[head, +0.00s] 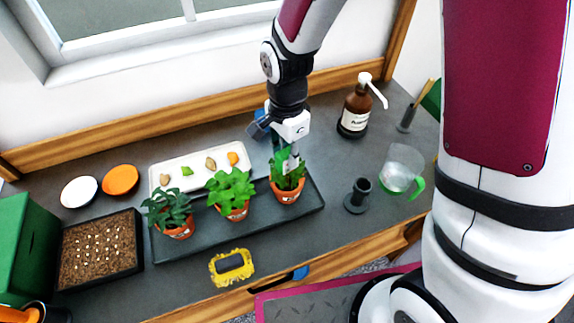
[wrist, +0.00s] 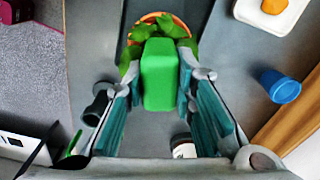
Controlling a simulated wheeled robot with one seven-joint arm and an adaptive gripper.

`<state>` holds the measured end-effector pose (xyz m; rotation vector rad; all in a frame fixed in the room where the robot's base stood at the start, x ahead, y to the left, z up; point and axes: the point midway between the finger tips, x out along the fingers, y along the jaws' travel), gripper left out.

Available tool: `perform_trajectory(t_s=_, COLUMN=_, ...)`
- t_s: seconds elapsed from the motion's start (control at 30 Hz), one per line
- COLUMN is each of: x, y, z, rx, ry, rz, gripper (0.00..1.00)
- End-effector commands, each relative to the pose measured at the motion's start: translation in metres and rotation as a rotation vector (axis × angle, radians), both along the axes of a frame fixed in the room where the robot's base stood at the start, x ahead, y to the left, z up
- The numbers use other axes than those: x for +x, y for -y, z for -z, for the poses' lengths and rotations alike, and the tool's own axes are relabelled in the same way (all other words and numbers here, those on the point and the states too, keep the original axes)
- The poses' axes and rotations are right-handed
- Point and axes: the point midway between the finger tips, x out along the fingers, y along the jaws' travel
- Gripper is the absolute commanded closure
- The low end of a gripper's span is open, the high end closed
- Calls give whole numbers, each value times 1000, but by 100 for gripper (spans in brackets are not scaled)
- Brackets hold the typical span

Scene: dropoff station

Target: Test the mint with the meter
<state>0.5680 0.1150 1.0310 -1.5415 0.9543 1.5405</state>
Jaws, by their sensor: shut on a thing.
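My gripper (head: 290,150) points down over the right-hand potted plant (head: 288,184). In the wrist view my gripper (wrist: 160,82) is shut on a green block-shaped meter (wrist: 160,72), with one finger on each side. The meter's far end reaches toward the leaves of that plant, and whether its tip is in the soil is hidden. A middle plant (head: 231,190) with broad bright leaves and a left plant (head: 169,209) with darker leaves stand beside it in terracotta pots. The pot labels are too small to read, so I cannot tell which is the mint.
The pots stand on a long dark tray (head: 210,243). Behind is a white tray (head: 202,165) of small items. A black stand (head: 358,195), a clear jug (head: 402,168) and a brown pump bottle (head: 355,108) stand right. A blue cup (wrist: 280,87) is near my gripper. A yellow object (head: 232,267) lies in front.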

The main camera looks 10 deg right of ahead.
Motion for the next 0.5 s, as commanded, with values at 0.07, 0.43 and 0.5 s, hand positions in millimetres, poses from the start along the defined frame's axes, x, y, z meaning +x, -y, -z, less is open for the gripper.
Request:
perform_trajectory(t_s=0.07, x=0, y=0, z=0, rx=0, ry=0, rz=0, gripper=100)
perform_trajectory(t_s=0.43, x=0, y=0, z=0, rx=0, ry=0, rz=0, gripper=52)
perform_trajectory(t_s=0.5, x=0, y=0, z=0, rx=0, ry=0, rz=0, gripper=52)
